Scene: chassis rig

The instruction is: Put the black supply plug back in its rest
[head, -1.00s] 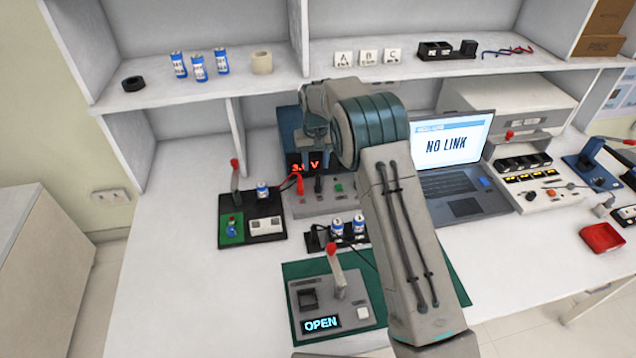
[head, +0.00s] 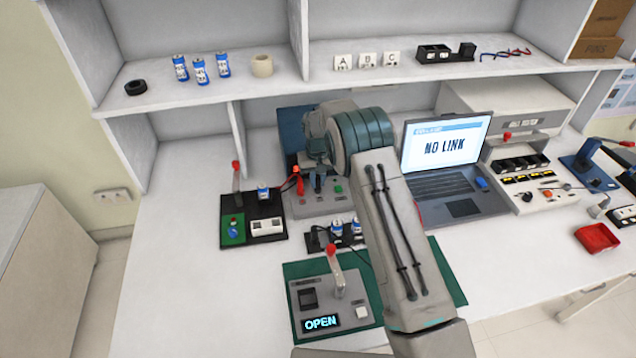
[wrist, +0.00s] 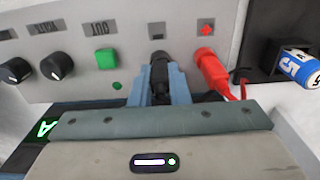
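The black supply plug (wrist: 159,74) is upright in the wrist view, between the two blue fingers of my gripper (wrist: 160,92). The fingers appear closed on its sides. Its far end meets the grey supply panel (wrist: 125,28) at a dark round spot below a small mark; I cannot tell whether it is seated. The red plug (wrist: 211,70) stands just right of it, below a red plus sign. In the head view my gripper (head: 319,184) is low in front of the supply (head: 305,206), partly hidden by my wrist. I cannot make out a separate rest.
A green button (wrist: 106,58) and black knobs (wrist: 57,64) lie left of the plug. A black block with a blue cell (wrist: 299,67) is at the right. The laptop (head: 445,165) stands right of my arm. A switch box (head: 330,300) sits in front.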

